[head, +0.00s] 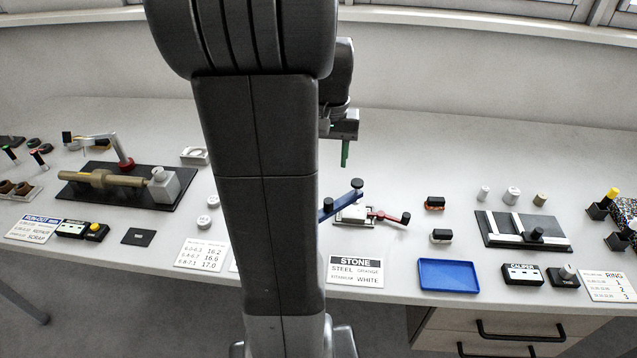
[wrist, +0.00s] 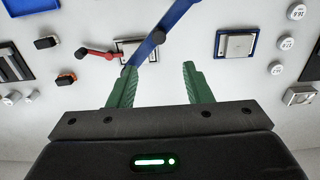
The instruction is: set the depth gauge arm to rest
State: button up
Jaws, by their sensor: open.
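A blue arm (head: 340,203) with a black knob at its far end reaches out from behind my own arm. No readable label names it as the depth gauge arm. In the wrist view the blue arm (wrist: 174,20) runs diagonally from the top edge to my left finger, with a dark knob partway along. My gripper (wrist: 157,74) is open and empty, above the bench. One green finger shows in the head view (head: 345,153).
A caliper fixture (head: 520,238) is farther right. A dark base with a brass shaft (head: 128,182) is at left.

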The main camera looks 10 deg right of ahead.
jog(key=f+p, duration=0.1)
jog(key=f, duration=1.2)
jog(key=shift+s+f, duration=0.1)
jog(key=shift+s, duration=0.1)
jog(key=shift+c, duration=0.3)
grip_shut()
